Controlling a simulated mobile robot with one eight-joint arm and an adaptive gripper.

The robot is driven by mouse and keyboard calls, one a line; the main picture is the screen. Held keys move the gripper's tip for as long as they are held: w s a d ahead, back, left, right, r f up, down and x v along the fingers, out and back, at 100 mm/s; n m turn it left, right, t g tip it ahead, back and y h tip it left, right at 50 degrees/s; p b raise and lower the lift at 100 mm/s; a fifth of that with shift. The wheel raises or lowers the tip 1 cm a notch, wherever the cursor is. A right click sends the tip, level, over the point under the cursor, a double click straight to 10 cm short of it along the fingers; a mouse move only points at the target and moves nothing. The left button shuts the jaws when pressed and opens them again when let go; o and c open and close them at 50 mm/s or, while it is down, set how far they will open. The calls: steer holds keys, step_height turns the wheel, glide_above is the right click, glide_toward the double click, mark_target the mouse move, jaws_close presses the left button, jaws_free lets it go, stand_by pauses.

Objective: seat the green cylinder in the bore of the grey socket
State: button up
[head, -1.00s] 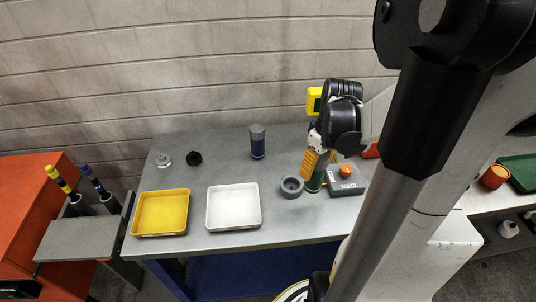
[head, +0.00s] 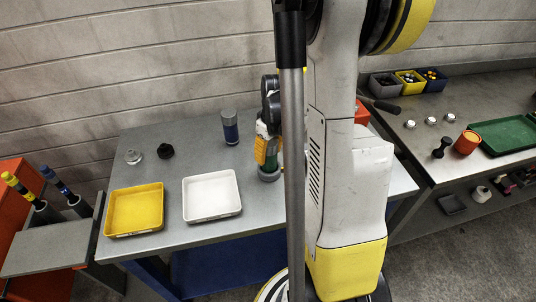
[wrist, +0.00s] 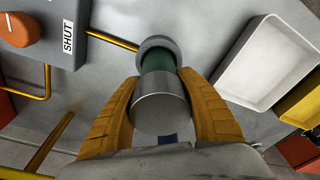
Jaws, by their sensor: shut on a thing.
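My gripper (wrist: 160,85) is shut on the green cylinder (wrist: 158,61), with the yellow fingers on either side of its grey metal end. The green end points away from the wrist, at the grey socket (wrist: 143,46). In the head view, the green cylinder (head: 271,163) stands roughly upright between the fingers, directly above the grey socket (head: 268,176) on the table. Its lower end meets the socket's mouth. The bore is covered, so I cannot tell how deep the cylinder sits.
A grey box with an orange knob (wrist: 17,28) and yellow rails stand near the socket. A white tray (head: 211,217) and a yellow tray (head: 134,234) lie to the left. A blue-and-grey cylinder (head: 230,128) stands behind. My arm hides the table's right part.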

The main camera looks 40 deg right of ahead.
steer(key=shift+f, duration=0.15)
steer(key=o, duration=1.4)
steer(key=shift+c, duration=0.2)
steer(key=r+p, duration=0.1)
steer(key=r, duration=0.3)
steer(key=s+r+p, duration=0.1)
steer(key=r, duration=0.3)
steer(key=r+p, duration=0.1)
steer(key=r, duration=0.3)
steer(key=shift+s+r, duration=0.25)
steer(key=shift+s, duration=0.05)
steer(key=s+a+r+t, duration=0.1)
steer(key=a+r+t, duration=0.1)
steer(key=a, duration=0.6)
steer(key=s+a+r+t, duration=0.2)
steer(key=a+r, duration=0.1)
steer(key=a, duration=0.6)
steer(key=s+a+r+t, duration=0.1)
steer(key=a+r, duration=0.2)
steer(key=a, duration=0.5)
steer(key=shift+s+a+r+t, duration=0.25)
steer(key=shift+a+t, duration=0.05)
steer(key=shift+t, duration=0.1)
